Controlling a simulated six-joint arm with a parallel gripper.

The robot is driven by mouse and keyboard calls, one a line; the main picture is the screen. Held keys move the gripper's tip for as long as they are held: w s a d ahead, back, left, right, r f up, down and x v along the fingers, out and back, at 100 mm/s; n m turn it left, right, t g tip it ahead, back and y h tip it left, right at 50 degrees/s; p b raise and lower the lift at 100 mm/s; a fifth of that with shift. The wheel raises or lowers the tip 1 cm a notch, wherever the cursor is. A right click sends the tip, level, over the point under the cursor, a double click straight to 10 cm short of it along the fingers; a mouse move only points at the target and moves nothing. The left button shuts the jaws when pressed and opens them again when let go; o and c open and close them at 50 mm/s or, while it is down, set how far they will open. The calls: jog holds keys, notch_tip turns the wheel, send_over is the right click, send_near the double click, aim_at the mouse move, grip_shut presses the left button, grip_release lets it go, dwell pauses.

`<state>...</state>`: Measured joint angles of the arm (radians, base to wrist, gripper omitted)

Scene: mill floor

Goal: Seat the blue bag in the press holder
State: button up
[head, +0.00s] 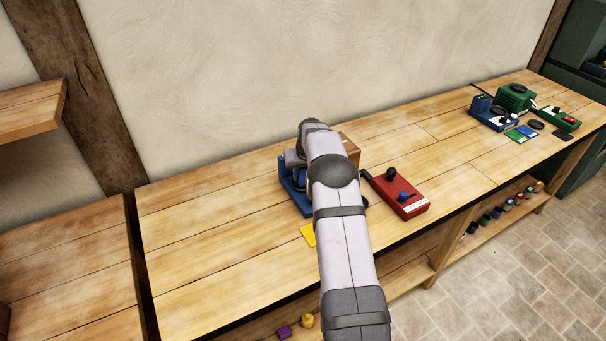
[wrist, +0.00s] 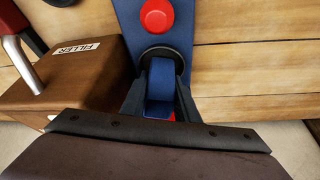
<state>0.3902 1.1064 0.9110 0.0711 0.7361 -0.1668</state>
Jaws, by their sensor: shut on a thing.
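The blue bag (wrist: 160,85) shows in the wrist view between the two dark fingers of my gripper (wrist: 161,100), which is shut on it. The bag's upper end overlaps a dark round ring (wrist: 178,60) on the blue press (wrist: 185,25). I cannot tell whether the bag is inside the ring or just in front of it. A red round knob (wrist: 157,16) sits on the press above the ring. In the head view the blue press (head: 286,184) stands on the bench, partly behind my arm. My gripper and the bag are hidden there.
A brown box labelled FILLER (wrist: 85,72) stands close left of my gripper in the wrist view. In the head view, a red lever box (head: 400,193) lies right of my arm and a yellow card (head: 308,234) in front of the press. The bench's left part is clear.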

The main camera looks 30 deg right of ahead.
jog(key=shift+f+b, duration=0.4)
jog(key=shift+f, duration=0.2)
dwell(0.4)
jog(key=o, duration=0.8)
jog(key=shift+s+r+p, duration=0.2)
jog(key=shift+r+p, duration=0.25)
jog(key=shift+r, duration=0.25)
jog(key=shift+p+v, duration=2.2)
jog(key=shift+v, duration=2.6)
jog(key=shift+s+a, duration=0.15)
